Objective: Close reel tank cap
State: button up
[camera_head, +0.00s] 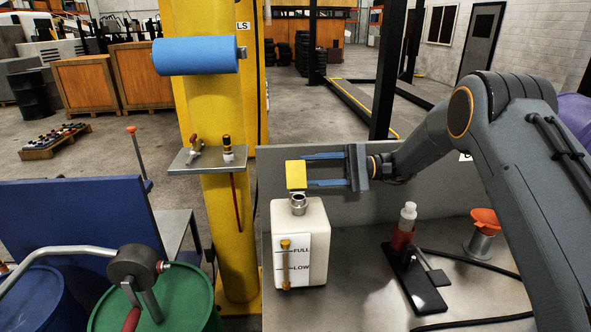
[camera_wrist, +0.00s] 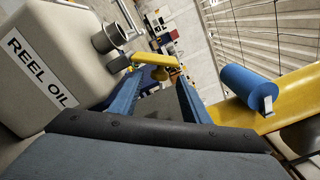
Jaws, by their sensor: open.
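The reel tank (camera_head: 312,225) is a white box with a FULL/LOW gauge on its front, standing on the grey bench. In the wrist view the tank (camera_wrist: 45,75) bears the words REEL OIL. Its metal filler neck (camera_head: 299,204) is uncovered; it also shows in the wrist view (camera_wrist: 108,38). The yellow cap (camera_head: 296,175) stands raised above the neck, and shows in the wrist view (camera_wrist: 153,62) just past my fingertips. My gripper (camera_head: 309,170) is open, its blue fingers pointing left at the cap. I cannot tell whether they touch it.
A yellow post (camera_head: 230,235) with a blue roller (camera_head: 196,56) and a small valve shelf (camera_head: 207,158) stands left of the tank. A red-filled bottle (camera_head: 403,228) and an orange funnel (camera_head: 486,221) are on the bench to the right.

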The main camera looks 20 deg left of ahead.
aim_at(295, 172)
jog(key=p+x, duration=0.2)
jog(key=x, duration=0.3)
jog(key=c, duration=1)
